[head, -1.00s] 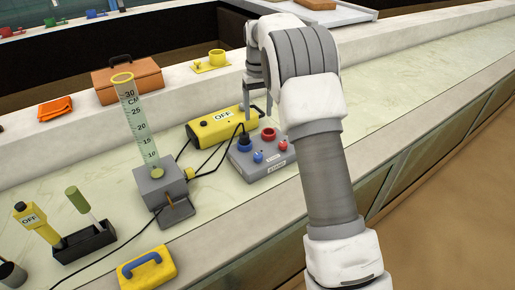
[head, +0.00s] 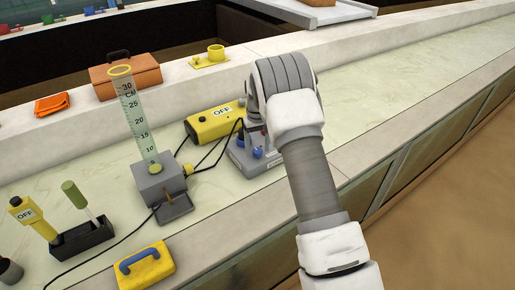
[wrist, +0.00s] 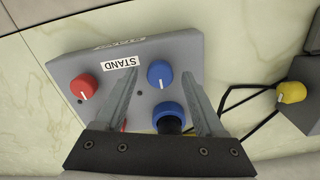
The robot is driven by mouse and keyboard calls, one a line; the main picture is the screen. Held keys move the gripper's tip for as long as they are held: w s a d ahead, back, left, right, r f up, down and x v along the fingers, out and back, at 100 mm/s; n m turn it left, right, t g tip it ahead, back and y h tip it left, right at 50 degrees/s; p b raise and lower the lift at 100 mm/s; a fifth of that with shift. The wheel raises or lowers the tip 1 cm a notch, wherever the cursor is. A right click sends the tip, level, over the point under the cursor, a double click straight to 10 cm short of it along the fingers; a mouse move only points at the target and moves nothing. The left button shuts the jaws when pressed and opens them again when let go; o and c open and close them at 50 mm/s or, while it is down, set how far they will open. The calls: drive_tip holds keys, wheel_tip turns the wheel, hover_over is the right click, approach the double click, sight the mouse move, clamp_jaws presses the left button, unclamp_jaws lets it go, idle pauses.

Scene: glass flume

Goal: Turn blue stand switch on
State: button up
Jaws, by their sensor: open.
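The stand's grey box (wrist: 140,55) carries a "STAND" label, which appears upside down in the wrist view. Its blue knob (wrist: 160,74) has a white pointer line and lies between my fingertips in that view; contact cannot be told. In the head view the blue knob (head: 257,152) shows beside my arm. A red knob (wrist: 84,87) is left of my fingers. A blue socket (wrist: 168,112) with a dark plug is nearer my gripper's base; a red one is mostly hidden by the left finger. My gripper (wrist: 160,72) is open and empty over the panel.
Black cables run from the yellow "OFF" box (head: 215,123) and the grey cylinder base (head: 160,183) with its tall graduated tube (head: 138,118). A yellow block with a blue handle (head: 146,265) is at the front. The counter to the right is clear.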

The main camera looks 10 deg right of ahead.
drive_tip(key=shift+f, duration=0.25)
clamp_jaws()
